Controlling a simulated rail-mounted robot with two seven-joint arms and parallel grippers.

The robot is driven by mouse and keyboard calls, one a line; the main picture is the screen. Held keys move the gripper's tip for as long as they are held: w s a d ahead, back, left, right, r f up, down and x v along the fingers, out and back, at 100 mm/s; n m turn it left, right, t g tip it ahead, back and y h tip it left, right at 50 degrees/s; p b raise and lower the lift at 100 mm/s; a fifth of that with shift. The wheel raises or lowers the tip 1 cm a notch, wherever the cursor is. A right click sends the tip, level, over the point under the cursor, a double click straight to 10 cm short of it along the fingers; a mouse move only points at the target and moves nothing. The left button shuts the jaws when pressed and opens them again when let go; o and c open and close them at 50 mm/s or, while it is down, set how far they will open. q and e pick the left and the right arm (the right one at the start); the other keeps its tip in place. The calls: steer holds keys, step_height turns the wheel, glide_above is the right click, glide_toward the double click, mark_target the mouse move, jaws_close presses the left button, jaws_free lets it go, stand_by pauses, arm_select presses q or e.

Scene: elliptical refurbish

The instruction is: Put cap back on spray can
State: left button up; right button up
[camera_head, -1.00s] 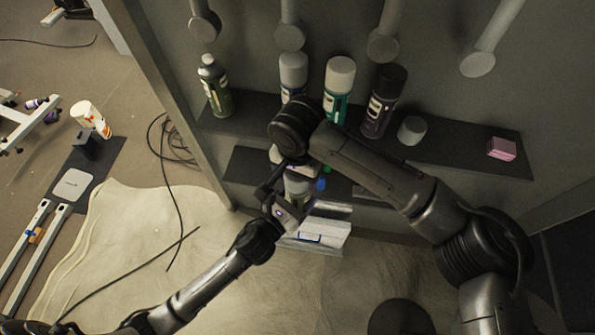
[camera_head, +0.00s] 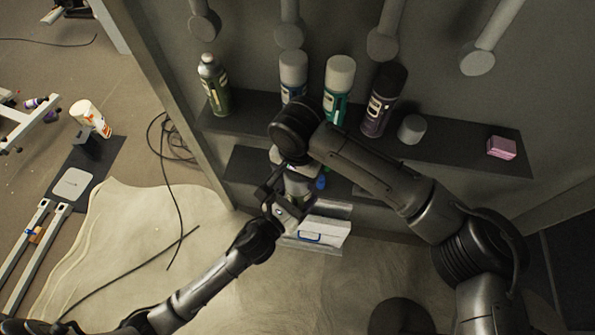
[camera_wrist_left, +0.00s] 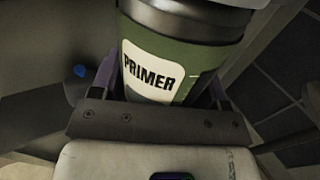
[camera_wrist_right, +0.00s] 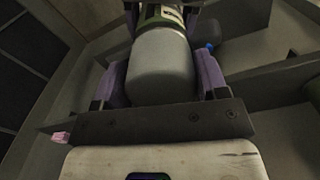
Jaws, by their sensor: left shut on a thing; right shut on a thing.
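A green spray can with a white PRIMER label (camera_wrist_left: 157,70) is gripped in my left gripper (camera_head: 287,190); the can shows partly in the head view (camera_head: 298,185). My right gripper (camera_wrist_right: 160,85) is shut on a grey cap (camera_wrist_right: 161,60), with one finger on either side of it. In the right wrist view the can's green body and label (camera_wrist_right: 160,13) show just beyond the cap, in line with it. I cannot tell whether the cap is seated on the can. In the head view my right wrist hides the cap and the right fingers.
Several spray cans, including a teal one (camera_head: 338,92) and a dark one (camera_head: 383,100), stand on the upper shelf (camera_head: 460,150) behind my right arm. A grey cylinder (camera_head: 411,130) and pink block (camera_head: 501,147) are there too. A white box (camera_head: 322,232) sits below my grippers.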

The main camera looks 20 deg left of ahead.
steer(key=shift+f, duration=0.45)
stand_by(0.5)
steer(key=o, duration=0.9)
steer(key=shift+o, duration=0.4)
steer(key=shift+r, duration=0.1)
steer(key=shift+r, duration=3.4)
steer(key=shift+a, duration=0.1)
